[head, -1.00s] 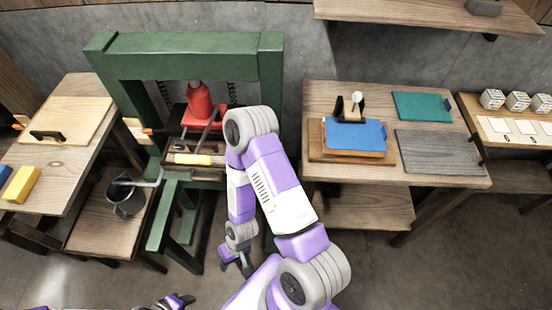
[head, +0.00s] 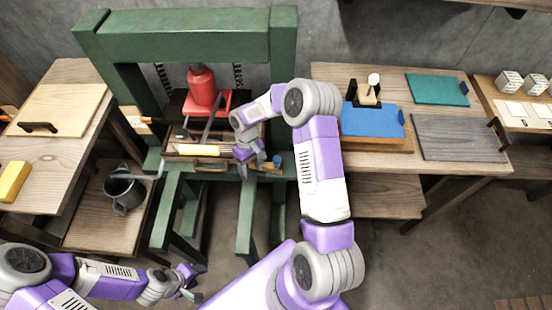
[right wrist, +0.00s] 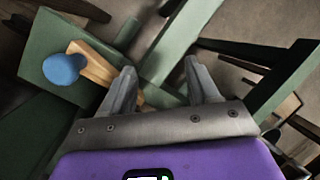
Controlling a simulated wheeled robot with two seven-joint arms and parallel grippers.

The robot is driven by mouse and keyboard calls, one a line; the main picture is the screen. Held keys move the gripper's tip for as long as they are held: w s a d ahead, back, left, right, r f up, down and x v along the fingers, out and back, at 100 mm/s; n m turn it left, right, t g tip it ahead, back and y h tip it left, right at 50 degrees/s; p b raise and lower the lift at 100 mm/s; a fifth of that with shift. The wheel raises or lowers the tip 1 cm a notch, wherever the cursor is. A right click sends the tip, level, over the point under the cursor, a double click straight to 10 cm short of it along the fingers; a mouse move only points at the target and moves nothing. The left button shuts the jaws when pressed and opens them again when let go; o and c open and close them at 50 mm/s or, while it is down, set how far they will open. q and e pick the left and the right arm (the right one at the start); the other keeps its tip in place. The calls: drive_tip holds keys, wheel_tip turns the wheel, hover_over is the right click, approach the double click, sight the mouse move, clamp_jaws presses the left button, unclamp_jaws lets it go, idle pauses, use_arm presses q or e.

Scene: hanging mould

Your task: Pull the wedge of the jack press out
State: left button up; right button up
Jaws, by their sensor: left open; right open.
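The jack press (head: 190,42) is a green frame with a red jack (head: 202,85) in it. The wedge, pale wood with a blue knob (head: 277,160), sticks out at the press's right front in the head view. In the right wrist view the wedge (right wrist: 92,66) lies left of the fingers, its blue knob at the outer end; its inner part is hidden. My right gripper (head: 252,168) is open and empty, just left of the knob in the head view. It shows in the right wrist view (right wrist: 160,68) with nothing between the fingers. My left gripper (head: 190,284) is open, low in front of the press.
A yellow-topped tray (head: 197,150) sits in the press below the jack. A grey can (head: 124,193) stands on a low shelf at left. The right table (head: 455,172) holds a blue plate (head: 372,120) and boards. Floor in front is partly clear.

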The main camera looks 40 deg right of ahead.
drive_tip(key=g+h+b, duration=0.1)
drive_tip(key=h, duration=0.1)
approach(277, 159)
drive_tip(key=f, duration=0.2)
drive_tip(key=shift+m+g, duration=0.3)
drive_tip(key=b+x, duration=0.2)
drive_tip(key=x, duration=0.4)
drive_tip(key=shift+s+f, duration=0.3)
clamp_jaws()
